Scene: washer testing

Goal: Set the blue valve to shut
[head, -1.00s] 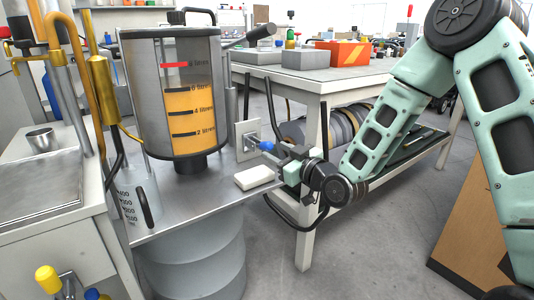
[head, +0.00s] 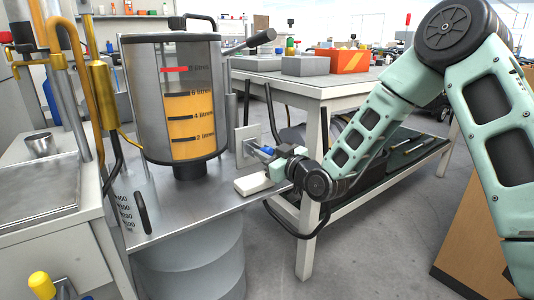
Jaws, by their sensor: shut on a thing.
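The blue valve (head: 265,150) sticks out from a square pale plate beside the measuring tank, on the metal counter. Its blue handle shows only in part, because my gripper (head: 273,155) covers its right end. My gripper reaches in from the right and is shut on the blue handle. The fingertips are small and partly hidden, so the exact grip and the handle's angle are hard to make out.
The tank (head: 175,100) with orange liquid stands close on the left. A white block (head: 247,185) lies just below my gripper. A white workbench (head: 312,92) stands behind my arm. A yellow-handled valve (head: 40,284) is at lower left.

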